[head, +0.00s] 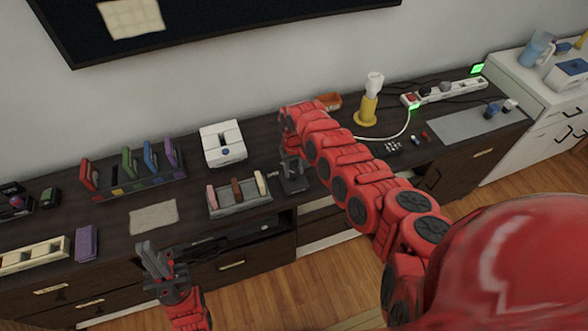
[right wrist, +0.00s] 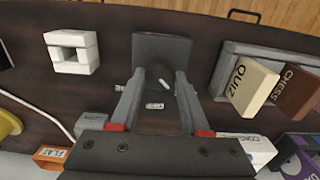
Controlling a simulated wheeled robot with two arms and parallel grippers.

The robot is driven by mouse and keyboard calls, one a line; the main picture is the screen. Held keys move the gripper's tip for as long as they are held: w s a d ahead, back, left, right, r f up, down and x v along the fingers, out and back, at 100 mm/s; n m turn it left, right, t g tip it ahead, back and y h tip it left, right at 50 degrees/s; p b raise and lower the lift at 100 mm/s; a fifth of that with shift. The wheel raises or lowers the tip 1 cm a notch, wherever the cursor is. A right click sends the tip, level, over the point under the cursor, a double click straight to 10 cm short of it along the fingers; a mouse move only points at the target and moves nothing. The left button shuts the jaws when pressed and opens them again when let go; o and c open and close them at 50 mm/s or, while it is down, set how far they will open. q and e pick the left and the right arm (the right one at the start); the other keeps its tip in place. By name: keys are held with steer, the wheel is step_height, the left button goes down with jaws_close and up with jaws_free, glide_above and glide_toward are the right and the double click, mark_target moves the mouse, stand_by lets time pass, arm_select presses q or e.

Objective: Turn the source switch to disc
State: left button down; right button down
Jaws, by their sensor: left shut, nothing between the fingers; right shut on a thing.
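The source switch is a small dark grey box (head: 295,184) on the dark cabinet top, with a dark knob on it. In the right wrist view the switch (right wrist: 161,46) lies between my fingers, with small white labels around its knob that are too small to read. My right gripper (head: 290,162) is over it; in the right wrist view the gripper (right wrist: 160,80) is shut on the dark knob. The fingers hide part of the knob, and I cannot tell which label it points to. My left gripper (head: 148,252) is shut and empty, in front of the cabinet's front edge.
A grey rack (head: 240,205) with several upright blocks stands left of the switch, and a white box (head: 222,145) behind it. An orange tray (head: 331,101), a yellow-based lamp (head: 368,105) and a power strip (head: 444,92) with a cable are farther right.

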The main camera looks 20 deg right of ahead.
mark_target(294, 172)
steer(key=shift+c, duration=1.9)
jaws_free()
step_height(294, 172, up, 17)
steer(key=b, duration=0.2)
steer(key=shift+r+b, duration=0.2)
steer(key=shift+b, duration=0.15)
